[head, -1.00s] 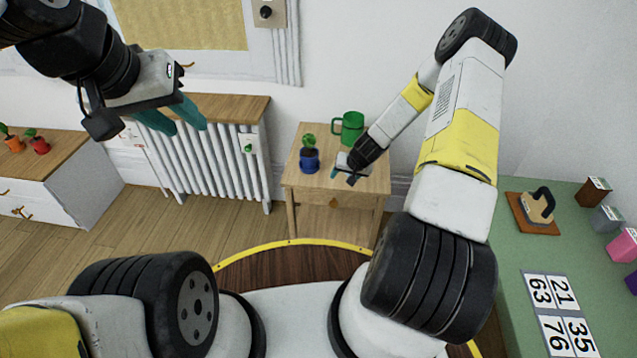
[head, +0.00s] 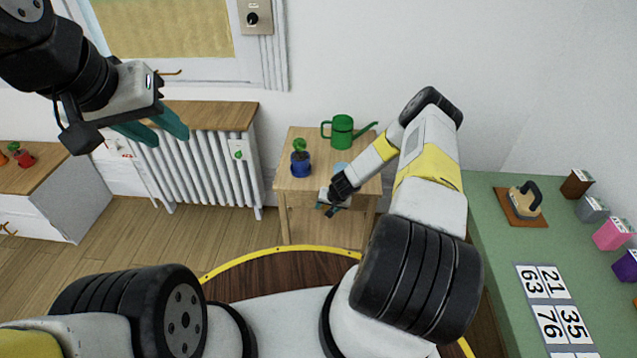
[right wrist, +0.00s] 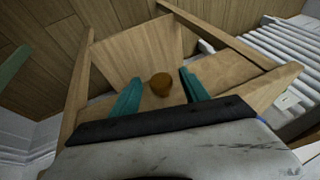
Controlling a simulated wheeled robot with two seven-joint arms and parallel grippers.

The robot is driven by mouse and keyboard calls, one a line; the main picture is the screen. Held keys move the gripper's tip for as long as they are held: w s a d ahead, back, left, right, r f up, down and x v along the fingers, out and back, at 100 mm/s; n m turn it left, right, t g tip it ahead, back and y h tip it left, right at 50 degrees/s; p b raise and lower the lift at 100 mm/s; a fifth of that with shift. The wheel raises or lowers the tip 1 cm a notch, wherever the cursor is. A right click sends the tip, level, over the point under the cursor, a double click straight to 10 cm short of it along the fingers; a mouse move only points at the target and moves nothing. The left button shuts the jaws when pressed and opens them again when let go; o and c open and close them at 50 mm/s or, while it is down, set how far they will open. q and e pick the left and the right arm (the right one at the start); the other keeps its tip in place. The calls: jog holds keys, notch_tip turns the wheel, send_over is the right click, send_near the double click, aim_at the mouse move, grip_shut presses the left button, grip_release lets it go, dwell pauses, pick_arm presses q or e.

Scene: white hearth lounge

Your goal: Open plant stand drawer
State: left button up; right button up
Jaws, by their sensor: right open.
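The plant stand (head: 310,190) is a light wooden table against the wall in the head view. Its drawer front (right wrist: 225,76) with a round brown knob (right wrist: 161,84) shows in the right wrist view. My right gripper (head: 331,209) is in front of the stand in the head view, hiding the knob there. In the right wrist view its teal fingers (right wrist: 160,76) are open, one on each side of the knob, with gaps visible; contact cannot be told. My left gripper (head: 170,138) is open and empty, up at the left, away from the stand.
A blue-potted plant (head: 300,165) and a green watering can (head: 342,131) stand on top. A radiator (head: 190,165) is left of the stand. A green table (head: 495,225) with blocks and number cards is at the right.

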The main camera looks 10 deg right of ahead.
grip_shut()
dwell(1.4)
